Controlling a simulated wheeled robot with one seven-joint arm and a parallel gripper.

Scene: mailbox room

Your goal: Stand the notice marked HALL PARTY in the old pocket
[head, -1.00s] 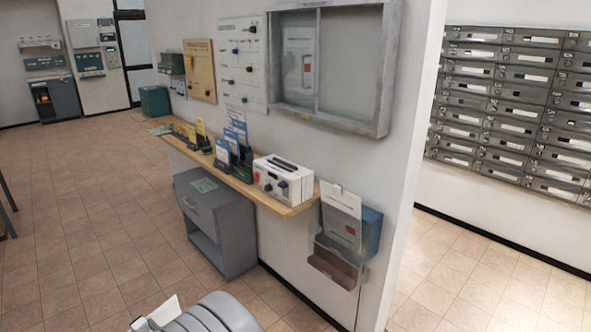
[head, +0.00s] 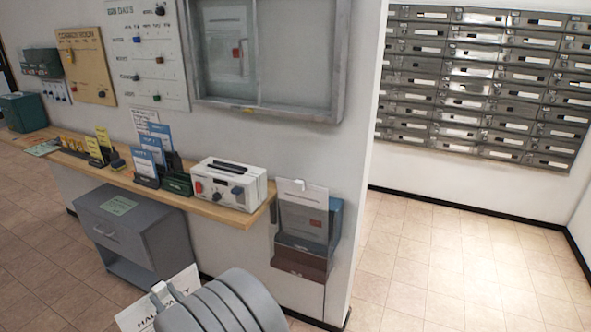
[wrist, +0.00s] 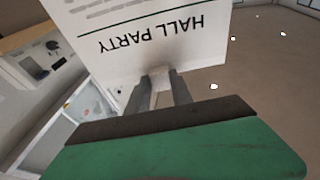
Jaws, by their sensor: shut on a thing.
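The white notice marked HALL PARTY (wrist: 165,38) is held by its edge in my gripper (wrist: 160,82), and its lettering appears upside down in the wrist view. In the head view the notice (head: 137,315) shows at the bottom, partly hidden by my arm, with my gripper (head: 163,292) shut on it. A wall pocket (head: 300,262) hangs at the right end of the wall, with a brownish lower front and a blue side. White and grey sheets stand in it. I cannot read any label that says it is old.
A wooden shelf (head: 236,214) runs along the wall, bearing a white device with knobs (head: 228,180) and several leaflet holders. A grey cabinet (head: 135,235) stands below. A framed board (head: 300,111) hangs above. Mailboxes (head: 478,80) line the back right wall; the right floor is clear.

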